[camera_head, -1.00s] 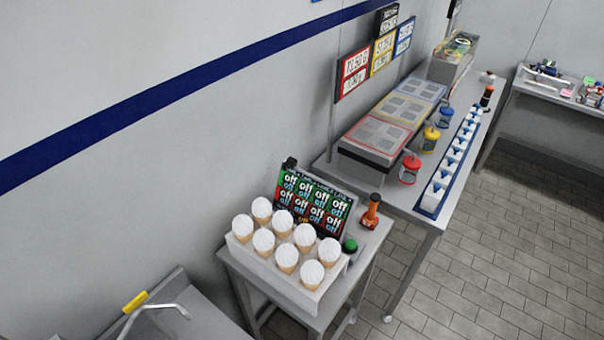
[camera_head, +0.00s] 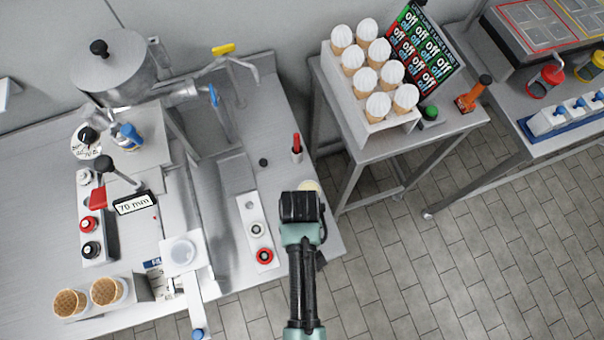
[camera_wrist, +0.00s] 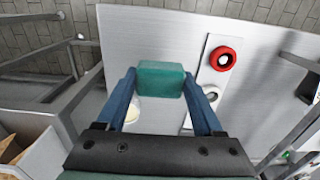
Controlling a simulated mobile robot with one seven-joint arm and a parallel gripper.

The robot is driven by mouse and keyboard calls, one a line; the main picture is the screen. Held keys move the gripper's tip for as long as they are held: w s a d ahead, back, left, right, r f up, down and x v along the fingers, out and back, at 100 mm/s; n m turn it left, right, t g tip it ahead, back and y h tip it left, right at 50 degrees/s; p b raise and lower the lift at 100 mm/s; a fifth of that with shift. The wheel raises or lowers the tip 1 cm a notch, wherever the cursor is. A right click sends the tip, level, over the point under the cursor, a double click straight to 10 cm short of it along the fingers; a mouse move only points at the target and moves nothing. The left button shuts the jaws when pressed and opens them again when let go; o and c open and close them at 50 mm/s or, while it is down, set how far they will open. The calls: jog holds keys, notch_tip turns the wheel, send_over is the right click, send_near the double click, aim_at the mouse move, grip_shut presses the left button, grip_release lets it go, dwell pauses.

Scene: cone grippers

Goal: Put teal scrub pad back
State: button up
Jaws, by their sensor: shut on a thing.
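The teal scrub pad (camera_wrist: 160,79) is a small dark-teal block between the two blue fingers of my gripper (camera_wrist: 161,88) in the wrist view. The gripper is shut on it and holds it over the steel counter. In the head view my gripper (camera_head: 304,192) is over the right part of the steel counter (camera_head: 290,265), and its wrist hides the pad. A pale round disc (camera_wrist: 133,112) shows partly behind the left finger; it also peeks out beyond the gripper in the head view (camera_head: 309,186).
A plate with a red ring button (camera_head: 264,256) lies left of the gripper. A red-topped marker-like item (camera_head: 296,147) stands beyond it. A machine with a hopper (camera_head: 120,70) fills the counter's left. A cone rack (camera_head: 375,120) stands on a separate table at right.

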jog(key=shift+f, duration=2.6)
jog(key=shift+f, duration=0.1)
jog(key=shift+f, duration=0.15)
jog(key=o, duration=1.2)
